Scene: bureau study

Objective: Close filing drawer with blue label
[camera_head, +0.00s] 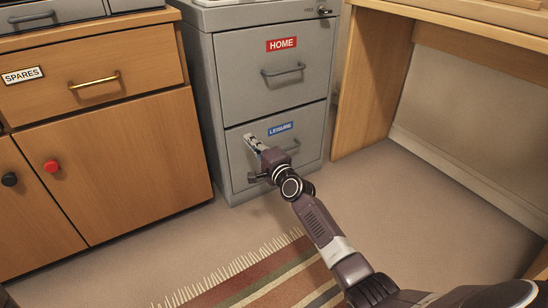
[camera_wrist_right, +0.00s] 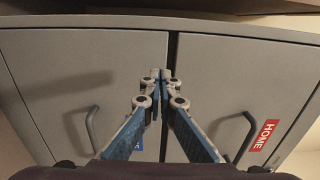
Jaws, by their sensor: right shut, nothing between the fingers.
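The grey filing cabinet's lower drawer (camera_head: 232,161) carries a blue LEISURE label (camera_head: 280,129). Its front looks flush, or nearly so, with the drawer above. My right gripper (camera_head: 252,142) is shut and empty at this front, left of the blue label; I cannot tell whether it touches. In the right wrist view the shut fingertips (camera_wrist_right: 160,76) point at the cabinet near the seam between the drawers. My left gripper is out of view.
The upper drawer (camera_head: 240,75) has a red HOME label (camera_head: 281,44) and looks shut. A wooden cabinet (camera_head: 125,150) stands close on the left, a wooden desk (camera_head: 372,85) on the right. A striped rug (camera_head: 265,280) lies in front; carpet is free at right.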

